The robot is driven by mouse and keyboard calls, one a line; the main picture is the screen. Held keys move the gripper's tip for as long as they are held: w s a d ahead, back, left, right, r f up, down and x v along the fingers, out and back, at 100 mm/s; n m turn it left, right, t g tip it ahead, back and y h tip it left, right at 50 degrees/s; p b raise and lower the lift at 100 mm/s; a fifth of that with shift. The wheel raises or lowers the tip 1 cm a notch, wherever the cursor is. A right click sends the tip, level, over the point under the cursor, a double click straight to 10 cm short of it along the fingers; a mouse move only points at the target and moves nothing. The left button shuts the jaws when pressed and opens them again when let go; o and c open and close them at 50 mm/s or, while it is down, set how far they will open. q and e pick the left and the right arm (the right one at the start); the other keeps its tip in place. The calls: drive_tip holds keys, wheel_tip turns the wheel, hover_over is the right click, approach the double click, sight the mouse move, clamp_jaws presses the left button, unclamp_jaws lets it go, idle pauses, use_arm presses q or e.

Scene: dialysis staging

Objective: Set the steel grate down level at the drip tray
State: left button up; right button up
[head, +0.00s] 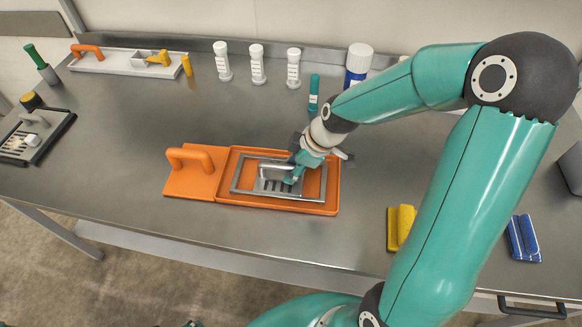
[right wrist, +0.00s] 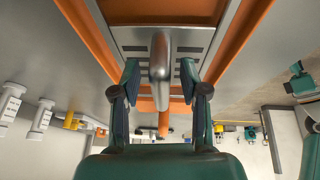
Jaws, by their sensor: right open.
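The steel grate (head: 268,186) is a small slotted plate with a raised bar handle. It lies within a grey metal frame inside the orange drip tray (head: 222,205), and looks about flat; whether it touches the bottom I cannot tell. My right gripper (head: 298,172) is over the grate. In the right wrist view my right gripper (right wrist: 160,82) is open, with one finger on each side of the grate's handle (right wrist: 160,58) and gaps between. The slotted plate (right wrist: 196,42) shows behind the handle. Small dark tips at the head view's bottom edge may be my left gripper (head: 192,323).
The tray's orange handle (head: 190,158) is at its left. Behind stand white bottles (head: 257,64), a teal tube (head: 314,92) and a blue-labelled bottle (head: 357,66). A yellow block (head: 403,225) and blue block (head: 523,238) lie right. A dark tray (head: 62,122) is far left.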

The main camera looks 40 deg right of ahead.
drive_tip(key=shift+r, duration=0.15)
drive_tip(key=v, duration=1.2)
